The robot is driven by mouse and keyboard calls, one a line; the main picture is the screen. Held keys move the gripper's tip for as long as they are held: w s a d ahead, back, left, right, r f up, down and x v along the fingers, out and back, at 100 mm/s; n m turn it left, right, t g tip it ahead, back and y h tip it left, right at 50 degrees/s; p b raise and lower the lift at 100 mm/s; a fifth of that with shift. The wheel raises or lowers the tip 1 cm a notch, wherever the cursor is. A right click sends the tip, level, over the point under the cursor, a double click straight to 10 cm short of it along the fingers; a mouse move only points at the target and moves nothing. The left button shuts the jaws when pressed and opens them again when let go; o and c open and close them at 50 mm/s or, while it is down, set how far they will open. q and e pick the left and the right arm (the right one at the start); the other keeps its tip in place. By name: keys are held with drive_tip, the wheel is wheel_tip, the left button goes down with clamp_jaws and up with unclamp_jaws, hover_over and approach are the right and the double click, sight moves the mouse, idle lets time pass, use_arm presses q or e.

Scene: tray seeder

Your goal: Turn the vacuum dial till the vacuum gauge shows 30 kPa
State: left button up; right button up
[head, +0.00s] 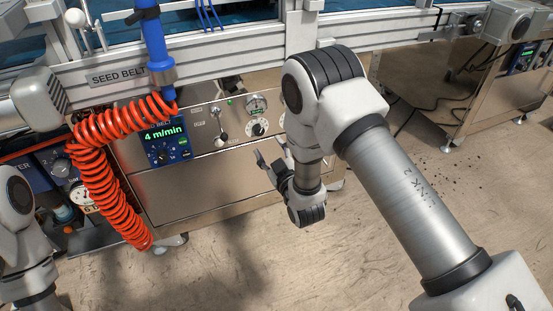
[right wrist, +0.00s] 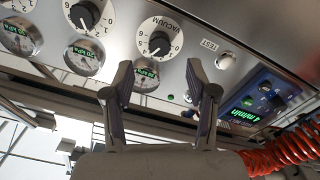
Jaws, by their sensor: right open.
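The vacuum dial (head: 258,128), a black knob on a white numbered scale, is on the steel panel, with the vacuum gauge (head: 257,102) just above it. In the right wrist view the panel appears upside down: the dial (right wrist: 159,41) is marked VACUUM, and the gauge (right wrist: 147,76) has green digits too small to read, partly covered by a finger. My right gripper (head: 270,155) is open and empty, in front of and below the dial in the head view. In the wrist view its fingertips (right wrist: 160,75) are apart from the knob. My left gripper is out of view.
A blue belt display (head: 166,142) reads 4 m/min, left of a toggle switch (head: 221,131). An orange coiled hose (head: 88,180) hangs at the left. Other dials (right wrist: 90,15) and gauges (right wrist: 84,57) adjoin the vacuum dial.

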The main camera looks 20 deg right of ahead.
drive_tip(key=s, duration=0.6)
drive_tip(key=shift+d, duration=0.15)
drive_tip(key=s+d+f+m+g+h, duration=0.1)
drive_tip(key=s+d+f+m+g, duration=0.25)
drive_tip(key=s+f+g, duration=0.8)
drive_tip(key=s+f+m+g, duration=0.1)
drive_tip(key=s+f+g, duration=0.2)
drive_tip(key=s+f, duration=0.5)
drive_tip(key=s+f+m+g, duration=0.1)
drive_tip(key=s+f+g, duration=0.2)
drive_tip(key=s, duration=0.9)
wheel_tip(320, 180, up, 38)
drive_tip(key=s+p, duration=0.1)
drive_tip(key=p, duration=3.7)
drive_tip(key=shift+d+f, duration=0.15)
drive_tip(key=shift+f, duration=0.05)
